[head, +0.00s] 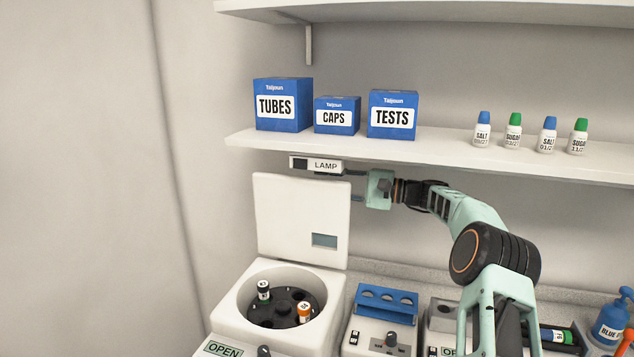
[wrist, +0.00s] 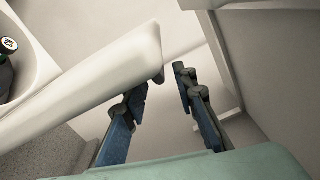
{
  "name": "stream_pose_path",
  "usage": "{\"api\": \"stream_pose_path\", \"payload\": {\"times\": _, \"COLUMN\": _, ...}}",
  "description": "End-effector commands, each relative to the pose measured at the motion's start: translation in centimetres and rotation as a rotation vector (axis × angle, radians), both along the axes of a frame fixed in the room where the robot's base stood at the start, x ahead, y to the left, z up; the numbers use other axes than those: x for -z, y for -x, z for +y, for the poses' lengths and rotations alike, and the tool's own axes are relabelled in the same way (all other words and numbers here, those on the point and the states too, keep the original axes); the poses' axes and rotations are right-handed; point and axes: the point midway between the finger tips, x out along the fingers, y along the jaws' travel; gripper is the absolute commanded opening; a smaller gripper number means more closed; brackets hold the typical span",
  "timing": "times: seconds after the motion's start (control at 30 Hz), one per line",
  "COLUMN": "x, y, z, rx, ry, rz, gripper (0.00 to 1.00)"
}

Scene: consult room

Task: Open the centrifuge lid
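The white centrifuge (head: 228,318) stands at the lower left of the head view. Its lid (head: 300,215) is raised and stands roughly upright at the back of the bowl. The open bowl shows a dark rotor (head: 283,308) with a green-and-white tube and an orange-and-white tube. My gripper (head: 356,190) is beside the lid's upper right edge, pointing left. In the wrist view the lid (wrist: 90,80) lies to the left, its edge close to the left finger; I cannot tell if they touch. The fingers (wrist: 168,78) are apart with nothing between them.
Blue boxes and several small bottles stand on the shelf. A blue rack (head: 387,299) and other equipment stand to the centrifuge's right.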

Motion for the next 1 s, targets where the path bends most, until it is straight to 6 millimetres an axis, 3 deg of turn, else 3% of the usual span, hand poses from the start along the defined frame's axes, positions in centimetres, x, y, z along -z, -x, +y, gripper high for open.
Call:
{"api": "stream_pose_path", "payload": {"times": 0.2, "x": 0.0, "y": 1.8, "z": -4.7, "rx": 0.004, "ry": 0.000, "rz": 0.000, "gripper": 0.26}}
{"api": "stream_pose_path", "payload": {"times": 0.4, "x": 0.1, "y": 3.0, "z": -7.7, "rx": 0.003, "ry": 0.001, "rz": -0.001, "gripper": 0.26}}
{"api": "stream_pose_path", "payload": {"times": 0.87, "x": 0.1, "y": 3.6, "z": -8.8, "rx": 0.001, "ry": 0.000, "rz": 0.000, "gripper": 0.26}}
{"api": "stream_pose_path", "payload": {"times": 1.0, "x": 1.2, "y": 3.4, "z": -9.4, "rx": 0.015, "ry": 0.023, "rz": 0.017, "gripper": 0.26}}
